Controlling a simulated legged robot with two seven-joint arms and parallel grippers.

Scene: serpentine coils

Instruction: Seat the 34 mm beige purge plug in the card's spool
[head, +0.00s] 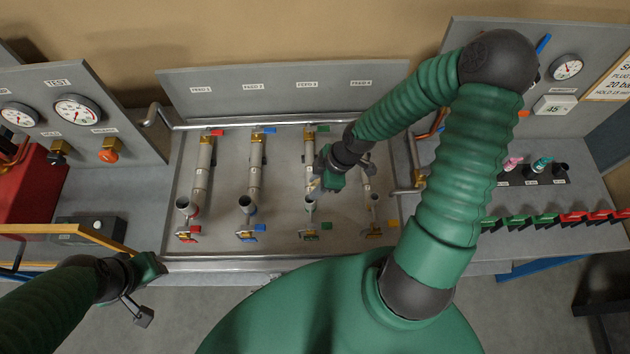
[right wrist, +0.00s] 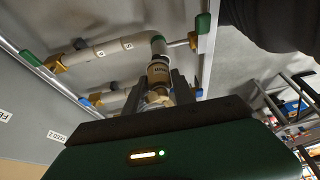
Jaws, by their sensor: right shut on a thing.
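Several pipe spools stand on the bench panel. The third spool (head: 309,165), with green handles, is under my right gripper (head: 318,184). In the right wrist view, the two dark fingers (right wrist: 156,84) are shut on the beige plug (right wrist: 158,74), which has a dark marking. The plug sits near the spool's white elbow (right wrist: 157,46) with its green ring; I cannot tell whether it is inside or only lined up. The plug is mostly hidden in the head view. My left gripper (head: 146,272) hangs empty at the lower left, its jaw opening unclear. The card (head: 608,80) is cut off at the right.
The first spool (head: 200,170), second spool (head: 255,165) and fourth spool (head: 370,190) stand close by. A plug rack (head: 532,181) with pink, teal and black plugs is at the right, above red and green clamps (head: 545,219). A gauge panel (head: 80,140) stands left.

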